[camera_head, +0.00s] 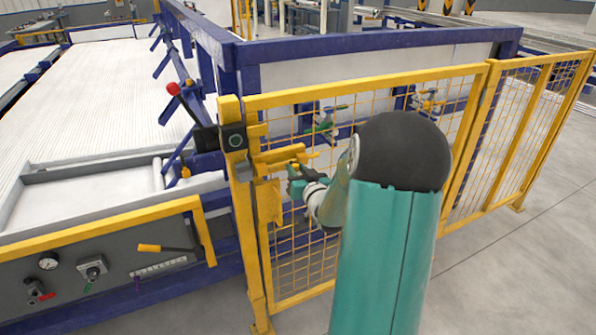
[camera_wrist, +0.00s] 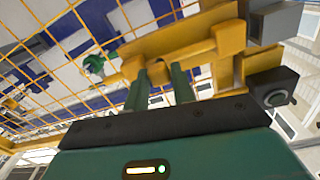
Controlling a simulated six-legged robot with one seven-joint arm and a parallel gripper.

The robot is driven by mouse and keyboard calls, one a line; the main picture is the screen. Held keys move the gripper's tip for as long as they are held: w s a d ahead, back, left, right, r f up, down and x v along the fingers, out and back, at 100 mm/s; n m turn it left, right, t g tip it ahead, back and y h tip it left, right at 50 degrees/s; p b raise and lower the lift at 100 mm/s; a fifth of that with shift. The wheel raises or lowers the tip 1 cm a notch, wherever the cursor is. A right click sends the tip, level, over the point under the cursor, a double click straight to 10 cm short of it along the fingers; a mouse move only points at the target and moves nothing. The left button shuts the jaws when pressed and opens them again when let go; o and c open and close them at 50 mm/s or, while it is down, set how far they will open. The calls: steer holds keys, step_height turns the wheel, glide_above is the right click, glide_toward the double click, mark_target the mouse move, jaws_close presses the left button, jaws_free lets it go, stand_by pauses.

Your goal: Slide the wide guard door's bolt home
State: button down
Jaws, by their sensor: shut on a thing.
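The wide guard door (camera_head: 390,97) is a yellow-framed mesh panel, and its left edge stands by the yellow post (camera_head: 240,200). The yellow bolt (camera_head: 279,156) lies roughly level near that edge. In the wrist view the bolt (camera_wrist: 175,45) crosses the upper middle, with a yellow bracket (camera_wrist: 230,38) at its right part. My gripper (camera_head: 297,173) is at the bolt from the front. In the wrist view its two green fingers (camera_wrist: 160,84) are shut on the bolt's handle, which they mostly hide. I cannot tell how far the bolt's end reaches into the post side.
A dark box with a round button (camera_head: 234,140) and a red-knobbed lever (camera_head: 174,89) sits by the post. A control panel (camera_head: 115,275) with a yellow handle is at lower left. More yellow fence (camera_head: 530,120) runs right. The floor (camera_head: 510,265) there is clear.

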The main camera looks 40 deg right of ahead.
mark_target(273, 167)
steer(key=a, duration=0.2)
steer(key=w+a, duration=0.1)
steer(key=a, duration=0.2)
steer(key=shift+w+a, duration=0.35)
steer(key=c, duration=1.2)
jaws_free()
steer(key=shift+a, duration=0.15)
steer(key=shift+o, duration=0.2)
steer(key=shift+d, duration=0.2)
steer(key=shift+s, duration=0.15)
